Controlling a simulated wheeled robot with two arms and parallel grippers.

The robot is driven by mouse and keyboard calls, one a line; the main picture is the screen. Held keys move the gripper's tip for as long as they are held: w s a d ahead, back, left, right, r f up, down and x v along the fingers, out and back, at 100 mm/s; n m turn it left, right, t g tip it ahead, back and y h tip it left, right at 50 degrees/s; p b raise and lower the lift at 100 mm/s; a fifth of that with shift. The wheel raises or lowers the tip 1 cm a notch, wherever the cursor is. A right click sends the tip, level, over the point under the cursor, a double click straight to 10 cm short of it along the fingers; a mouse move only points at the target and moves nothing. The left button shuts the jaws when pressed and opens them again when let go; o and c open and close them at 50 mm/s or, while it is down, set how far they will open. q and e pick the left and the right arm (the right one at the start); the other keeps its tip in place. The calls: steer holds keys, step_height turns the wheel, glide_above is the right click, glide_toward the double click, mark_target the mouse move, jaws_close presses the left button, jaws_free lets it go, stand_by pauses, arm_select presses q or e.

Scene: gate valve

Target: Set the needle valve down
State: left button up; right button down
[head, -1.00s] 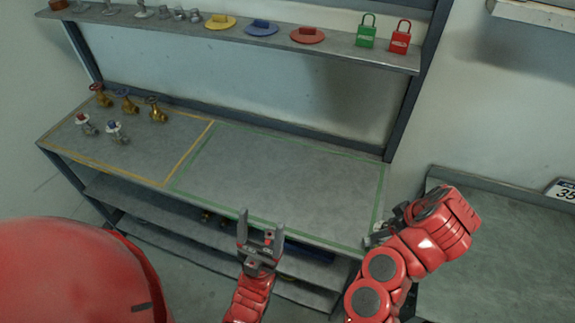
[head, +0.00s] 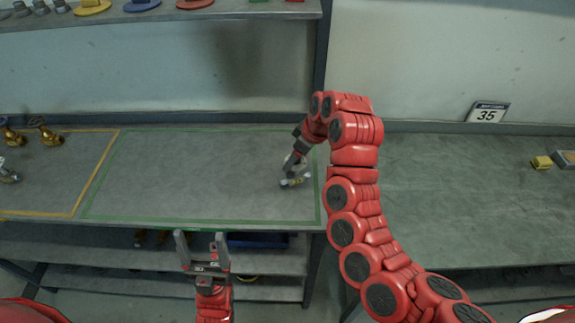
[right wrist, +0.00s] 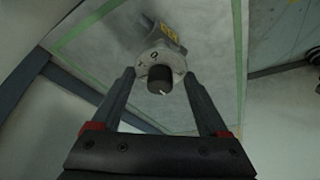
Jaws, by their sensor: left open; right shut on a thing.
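The needle valve (head: 297,182) is a small silvery fitting with a yellow tag, near the right side of the green-outlined area (head: 190,180). My right gripper (head: 291,164) is shut on it, reaching down from above. In the right wrist view the valve's round grey collar and dark knob (right wrist: 160,76) lie between the two fingers, with the yellow-tagged body beyond. Whether the valve touches the bench top or hangs just above it, I cannot tell. My left gripper (head: 201,239) is open and empty in front of the bench edge.
Brass valves (head: 45,132) stand in the yellow-outlined area (head: 72,195) at left. The green area is otherwise clear. A shelf (head: 200,15) runs above.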

steer(key=shift+w+a+r+p, duration=0.2)
steer(key=shift+w+a+p, duration=0.5)
steer(key=shift+w+a, duration=0.45)
steer(key=f+p, duration=0.2)
steer(key=f, duration=0.2)
steer(key=shift+w, duration=0.2)
steer(key=shift+c, duration=1.5)
jaws_free()
steer(key=shift+f, duration=0.1)
steer(key=o, duration=0.3)
